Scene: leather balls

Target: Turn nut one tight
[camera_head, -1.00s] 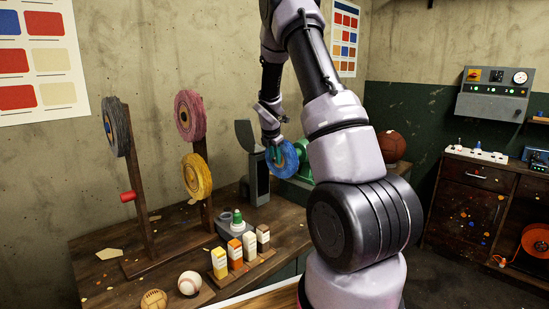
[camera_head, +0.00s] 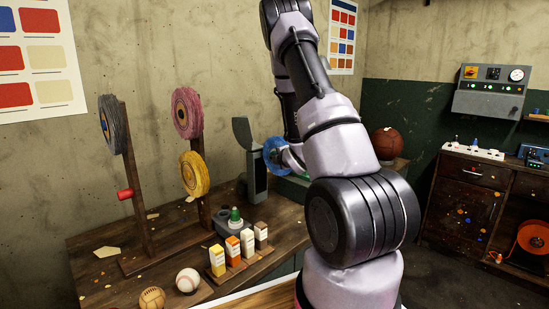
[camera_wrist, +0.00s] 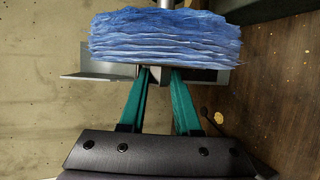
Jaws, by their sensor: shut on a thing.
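The blue cloth wheel (camera_wrist: 165,38) fills the top of the wrist view, edge-on, with a grey shaft (camera_wrist: 166,4) beyond it. My gripper (camera_wrist: 156,76) has its two teal fingers closing together just in front of the wheel. They are shut on a small grey piece, apparently the nut (camera_wrist: 155,72), close against the wheel's near side. The nut is mostly hidden by the fingertips, and its thread cannot be seen. In the head view the blue wheel (camera_head: 272,150) stands upright beside the grey upright guard (camera_head: 251,160). My gripper (camera_head: 281,156) is at its right, and the nut is not discernible there.
A rack holds a pink wheel (camera_head: 187,112) and a yellow wheel (camera_head: 194,174); a grey wheel (camera_head: 113,124) hangs left. Labelled blocks (camera_head: 233,250), a green-capped bottle (camera_head: 235,216) and a baseball (camera_head: 188,280) stand in front. A brown basketball (camera_head: 388,143) lies right.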

